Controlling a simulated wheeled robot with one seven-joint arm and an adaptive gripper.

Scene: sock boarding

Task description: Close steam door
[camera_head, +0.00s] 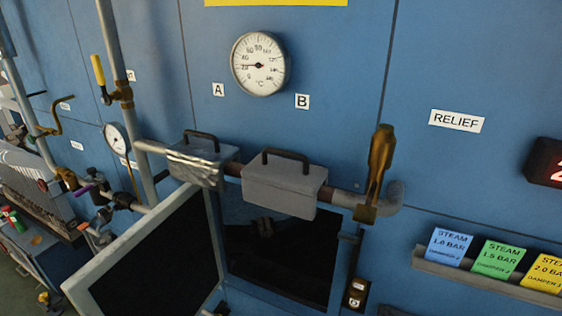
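The steam door has a pale grey frame (130,238) around a dark panel. It stands open, swung out from the blue wall toward the camera, and its lower part runs out of the picture. The dark chamber opening (280,262) is just right of it, with the door's far edge near the opening's left side. Some small dark shapes show inside the opening, too dim to tell. My gripper is not in view.
A pipe with two grey boxes (284,188) and a brass valve (379,170) juts out above the opening. A dial gauge (260,63) is higher up. Pipes and valves crowd the left. A card ledge (480,275) is at right. A small switch box (356,293) sits right of the opening.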

